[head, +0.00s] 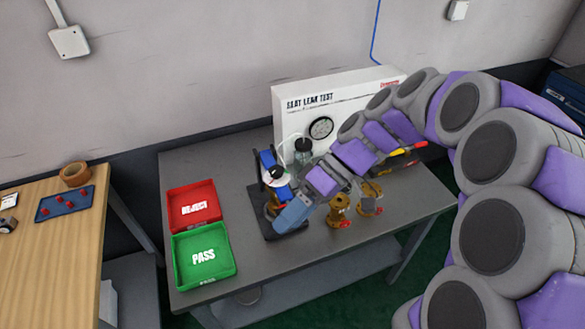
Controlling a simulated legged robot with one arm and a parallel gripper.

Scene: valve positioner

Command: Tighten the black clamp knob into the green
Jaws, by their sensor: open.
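A valve assembly with a blue body (267,160) and a small white round face stands on a dark base plate (262,232) on the grey bench. My arm comes in from the right, and my gripper (284,218) is at the front of this assembly, over the base plate. It is open, though its fingertips are hard to make out, and contact with the assembly cannot be told. Dark parts show beside the blue body, but I cannot tell which is the black clamp knob. No green mark is readable on the white face. The arm hides part of the assembly's right side.
A red REJECT tray (193,203) and a green PASS tray (203,255) lie left of the assembly. Brass valves (340,210) stand to its right. A white SEAT LEAK TEST panel (300,105) with a dial stands behind. A wooden table (45,250) is at left.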

